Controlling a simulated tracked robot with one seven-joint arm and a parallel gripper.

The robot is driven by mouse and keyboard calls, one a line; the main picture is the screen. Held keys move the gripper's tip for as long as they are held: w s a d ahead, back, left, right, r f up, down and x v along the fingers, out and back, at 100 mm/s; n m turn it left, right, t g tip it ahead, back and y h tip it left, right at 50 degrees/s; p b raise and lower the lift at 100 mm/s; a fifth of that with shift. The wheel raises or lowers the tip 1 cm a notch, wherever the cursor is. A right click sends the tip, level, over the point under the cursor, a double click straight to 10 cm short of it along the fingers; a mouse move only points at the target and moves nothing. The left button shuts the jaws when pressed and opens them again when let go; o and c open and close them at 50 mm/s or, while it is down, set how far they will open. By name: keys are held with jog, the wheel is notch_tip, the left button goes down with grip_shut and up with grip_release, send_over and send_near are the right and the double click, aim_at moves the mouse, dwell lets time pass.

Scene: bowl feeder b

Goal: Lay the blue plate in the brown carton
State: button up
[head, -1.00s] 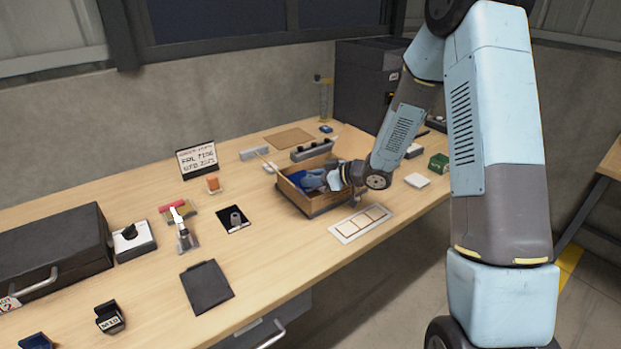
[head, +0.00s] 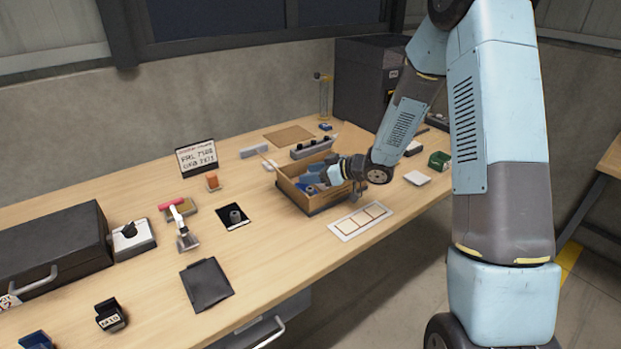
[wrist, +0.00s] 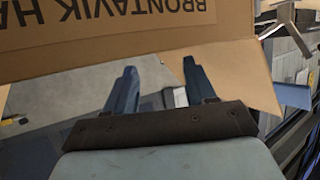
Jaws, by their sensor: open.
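The brown carton (head: 322,203) is open-topped and stands on the bench right of centre in the head view. In the wrist view its printed cardboard wall (wrist: 120,38) fills the top. My gripper (head: 309,187) is down at the carton's opening. In the wrist view its two dark blue fingers (wrist: 159,64) are spread apart with nothing between them. Blue shows inside the carton beside the fingers in the head view, but I cannot clearly separate the plate from the fingers. A flat blue piece (wrist: 292,96) shows at the right in the wrist view; I cannot tell whether it is the plate.
A white tray with pale tiles (head: 361,220) lies close in front of the carton. A grey block with knobs (head: 313,149) stands behind it. A black square with a grey part (head: 235,216) lies to the left. Bare bench lies at the front left of the carton.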

jog(key=v, duration=1.2)
jog(key=w+d+r+m+t+h, duration=0.3)
jog(key=d+r+t+h, duration=0.3)
jog(key=r, duration=0.4)
jog(key=s+d+r+m+g+h, duration=0.1)
jog(key=s+d+r+m+h, duration=0.3)
jog(key=s+d+r+h, duration=0.25)
jog(key=s+a+r+m+g, duration=0.1)
jog(key=s+r+m+g, duration=0.1)
jog(key=s, duration=1)
jog(key=s+a+r+m+g, duration=0.1)
jog(key=s+r+m+g, duration=0.1)
jog(key=s, duration=1.1)
jog(key=shift+s+r+m+g, duration=0.3)
jog(key=shift+m+g, duration=0.4)
jog(key=shift+m, duration=0.2)
jog(key=shift+w, duration=0.1)
